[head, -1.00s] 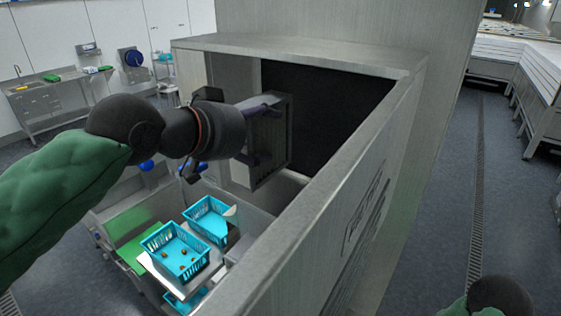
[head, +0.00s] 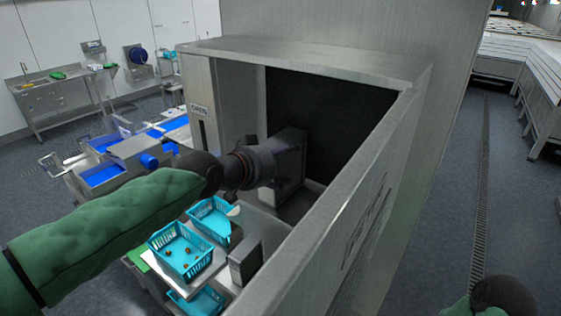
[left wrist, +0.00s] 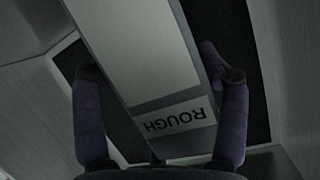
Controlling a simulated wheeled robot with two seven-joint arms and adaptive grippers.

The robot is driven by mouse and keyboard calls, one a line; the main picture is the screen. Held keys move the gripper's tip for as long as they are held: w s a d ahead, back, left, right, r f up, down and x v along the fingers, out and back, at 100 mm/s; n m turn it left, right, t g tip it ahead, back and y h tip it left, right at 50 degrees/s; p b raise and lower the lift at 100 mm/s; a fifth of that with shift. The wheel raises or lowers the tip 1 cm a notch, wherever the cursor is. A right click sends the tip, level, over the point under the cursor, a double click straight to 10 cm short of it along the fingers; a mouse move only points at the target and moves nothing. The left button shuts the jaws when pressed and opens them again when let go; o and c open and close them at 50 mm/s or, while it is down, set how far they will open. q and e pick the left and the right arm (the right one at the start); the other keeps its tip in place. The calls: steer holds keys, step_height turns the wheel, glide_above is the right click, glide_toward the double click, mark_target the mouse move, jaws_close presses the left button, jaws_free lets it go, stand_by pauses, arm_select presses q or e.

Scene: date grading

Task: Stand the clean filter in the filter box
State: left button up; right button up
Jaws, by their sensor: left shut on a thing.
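My left gripper (head: 278,167) is shut on the filter (head: 291,155), a grey slab with a dark frame. It holds the filter upright inside the open metal filter box (head: 310,54), in front of a black panel at the back. In the left wrist view the two dark fingers of the gripper (left wrist: 160,100) lie on either side of a pale grey slab (left wrist: 135,50), with an upside-down label reading ROUGH at its near end. The filter's lower edge is partly hidden, so I cannot tell whether it touches the box floor.
The box's near wall (head: 335,215) rises close on the right of my left arm. Below the arm are blue baskets (head: 180,252) with a few dates and a grey upright block (head: 245,262). A sink bench (head: 60,90) stands far left. Open floor lies right of the box.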

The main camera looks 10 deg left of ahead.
arm_select(q)
steer(key=shift+f, duration=0.15)
steer(key=o, duration=1.4)
steer(key=shift+s+a+r, duration=0.15)
steer(key=shift+s+r, duration=0.1)
steer(key=shift+r, duration=0.05)
steer(key=b+v, duration=0.2)
steer(key=v, duration=0.9)
steer(key=shift+s, duration=0.15)
